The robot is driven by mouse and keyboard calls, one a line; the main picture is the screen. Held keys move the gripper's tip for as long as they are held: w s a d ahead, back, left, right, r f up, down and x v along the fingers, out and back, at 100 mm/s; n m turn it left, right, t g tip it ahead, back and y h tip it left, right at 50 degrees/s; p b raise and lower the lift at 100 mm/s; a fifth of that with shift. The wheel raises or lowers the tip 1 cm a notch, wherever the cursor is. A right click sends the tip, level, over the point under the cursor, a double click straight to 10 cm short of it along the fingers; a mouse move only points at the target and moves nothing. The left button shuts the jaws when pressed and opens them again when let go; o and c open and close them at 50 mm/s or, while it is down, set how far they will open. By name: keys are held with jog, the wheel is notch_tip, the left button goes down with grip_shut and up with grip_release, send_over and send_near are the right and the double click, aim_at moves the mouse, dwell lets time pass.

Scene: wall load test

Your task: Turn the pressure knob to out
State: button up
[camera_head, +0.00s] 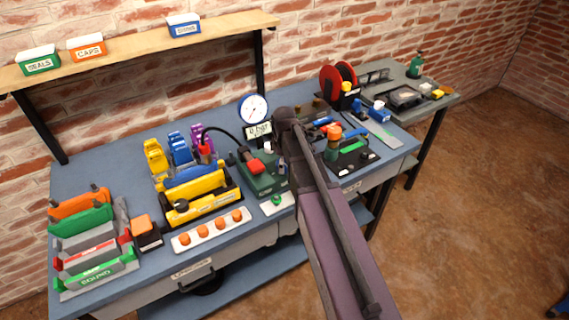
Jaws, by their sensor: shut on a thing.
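My arm crosses the middle of the bench from the lower right and hides what lies behind it. My gripper and its fingertips cannot be made out, so I cannot see what it holds. A green test unit (258,181) with a red block (254,166) on top stands just left of my arm. Behind it are a round white gauge (253,108) and a small display (259,130) that appears to read 0 bar. I cannot pick out the pressure knob or its setting; it may be behind my arm.
A yellow fixture (198,198) and a white strip with orange buttons (211,231) lie left of the green unit. A dark fixture with an orange-topped post (333,143) stands close right of my arm. A shelf (130,52) with labelled boxes hangs above the bench.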

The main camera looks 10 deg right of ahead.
dwell(0.4)
jog(key=o, duration=0.9)
jog(key=shift+o, duration=0.2)
jog(key=shift+m, duration=0.4)
